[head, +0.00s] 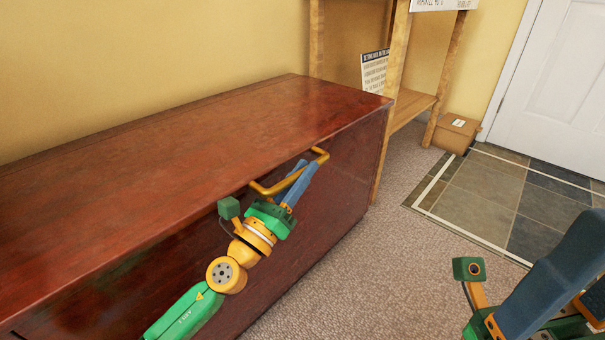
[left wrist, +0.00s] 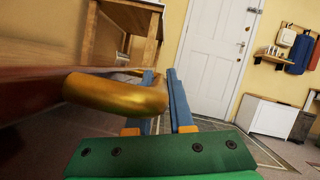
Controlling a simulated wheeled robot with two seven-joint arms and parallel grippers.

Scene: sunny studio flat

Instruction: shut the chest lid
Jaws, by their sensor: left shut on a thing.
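The chest (head: 345,185) is dark red wood and stands along the wall. Its lid (head: 190,155) lies about level over the body; I see no clear gap under its front edge. A brass-coloured bar handle (head: 268,188) sticks out from the lid's front edge. My left gripper (head: 302,176) is shut on the handle, its blue fingers reaching it from below and in front. In the left wrist view the handle (left wrist: 115,93) runs up to the blue fingers (left wrist: 162,85). My right gripper (head: 560,265) is partly in view at the lower right, apart from the chest; its fingertips are unclear.
A wooden shelf unit (head: 397,70) stands just beyond the chest's far end, with a cardboard box (head: 452,133) beside it. A white door (head: 555,75) and a tiled patch (head: 490,195) lie at the right. The carpet (head: 370,260) before the chest is clear.

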